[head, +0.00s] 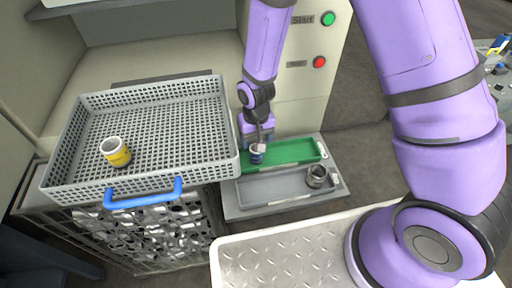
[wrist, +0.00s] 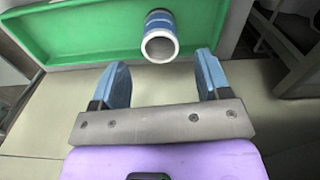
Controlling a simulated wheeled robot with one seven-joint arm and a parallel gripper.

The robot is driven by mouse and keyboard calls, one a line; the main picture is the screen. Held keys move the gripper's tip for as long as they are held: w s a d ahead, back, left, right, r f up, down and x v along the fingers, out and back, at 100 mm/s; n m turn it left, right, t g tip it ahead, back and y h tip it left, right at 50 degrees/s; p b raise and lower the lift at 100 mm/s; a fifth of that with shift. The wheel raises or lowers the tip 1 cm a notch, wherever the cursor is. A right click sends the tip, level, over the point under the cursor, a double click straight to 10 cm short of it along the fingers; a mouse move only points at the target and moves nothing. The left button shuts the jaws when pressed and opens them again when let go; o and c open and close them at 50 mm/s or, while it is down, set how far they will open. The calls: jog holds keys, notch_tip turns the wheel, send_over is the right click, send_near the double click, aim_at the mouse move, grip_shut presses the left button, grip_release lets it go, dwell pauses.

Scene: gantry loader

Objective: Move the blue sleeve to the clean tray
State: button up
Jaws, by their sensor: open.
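The blue sleeve (head: 256,157) with a white rim stands at the left end of the green tray (head: 290,153) in the head view. In the wrist view the sleeve (wrist: 160,38) shows its open end, with the green tray (wrist: 90,38) around it. My gripper (wrist: 162,72) is open and empty. The sleeve lies beyond its fingertips, roughly centred between them, and apart from them. In the head view my gripper (head: 261,142) is just above and beside the sleeve, and its fingers are partly hidden. Which tray is the clean one is not marked.
A grey tray (head: 265,188) in front of the green one holds a metallic ring-like part (head: 317,176). A grey mesh basket (head: 75,150) with a blue handle holds a yellow sleeve (head: 116,152). A panel with green and red buttons (head: 319,62) stands behind.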

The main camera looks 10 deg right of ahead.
jog(key=shift+r, duration=2.35)
jog(key=s+d+r+t, duration=0.15)
jog(key=d+r, duration=0.45)
jog(key=r, duration=0.6)
jog(key=s+d+r+t, duration=0.15)
jog(key=d+r, duration=0.35)
jog(key=r, duration=0.6)
jog(key=s+d+r, duration=0.3)
jog(key=s+r, duration=0.1)
jog(key=s, duration=0.1)
jog(key=s+d+r+t, duration=0.1)
jog(key=s+d+r, duration=0.1)
jog(key=s+r, duration=0.2)
jog(key=s+d+r+m+t, duration=0.1)
jog(key=s+d+r, duration=0.2)
jog(key=s, duration=0.4)
jog(key=shift+s+d+r, duration=0.3)
jog(key=shift+s+r, duration=0.1)
jog(key=shift+r, duration=0.25)
